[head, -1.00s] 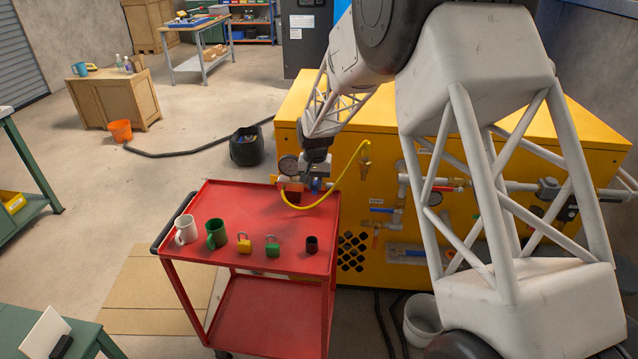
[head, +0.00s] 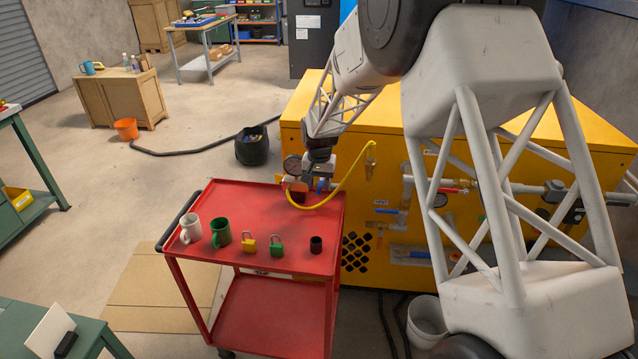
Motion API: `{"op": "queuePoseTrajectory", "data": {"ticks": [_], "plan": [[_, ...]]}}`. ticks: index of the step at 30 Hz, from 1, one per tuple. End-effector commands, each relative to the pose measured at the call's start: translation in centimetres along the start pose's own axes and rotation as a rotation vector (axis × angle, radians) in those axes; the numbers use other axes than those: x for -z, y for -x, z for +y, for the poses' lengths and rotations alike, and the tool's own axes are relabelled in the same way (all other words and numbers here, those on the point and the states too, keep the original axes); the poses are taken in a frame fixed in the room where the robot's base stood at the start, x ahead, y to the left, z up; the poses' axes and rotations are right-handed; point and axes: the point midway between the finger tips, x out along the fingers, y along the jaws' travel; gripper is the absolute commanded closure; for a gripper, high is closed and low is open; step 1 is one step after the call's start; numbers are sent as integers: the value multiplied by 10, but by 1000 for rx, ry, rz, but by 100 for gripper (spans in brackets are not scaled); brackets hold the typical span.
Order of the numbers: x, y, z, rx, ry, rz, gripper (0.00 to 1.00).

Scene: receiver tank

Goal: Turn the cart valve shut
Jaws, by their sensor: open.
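The red cart (head: 232,203) stands left of the yellow tank cabinet (head: 390,120). At the cart's back right corner is a small fitting with a round gauge (head: 291,165), an orange-red part (head: 292,183) and a blue part (head: 323,185). A yellow hose (head: 345,183) runs from it up to the cabinet. I cannot make out which part is the valve handle or how it is turned. My gripper (head: 319,174) points down at this fitting and is open. Its fingertips blend with the grey fitting, so I cannot tell whether they touch it.
A white mug (head: 191,230), a green mug (head: 220,233), a yellow padlock (head: 249,246), a green padlock (head: 277,247) and a dark cup (head: 316,245) line the cart's front. Pipes with blue handles (head: 386,211) are on the cabinet. A white bucket (head: 427,318) stands on the floor.

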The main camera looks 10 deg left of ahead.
Motion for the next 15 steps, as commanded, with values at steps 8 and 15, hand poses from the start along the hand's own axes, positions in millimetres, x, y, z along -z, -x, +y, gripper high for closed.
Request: {"op": "queuePoseTrajectory", "data": {"ticks": [8, 15], "plan": [[0, 8, 0, 0, 0, 1, 56], [0, 34, 0, 1, 0, 2, 56]]}}
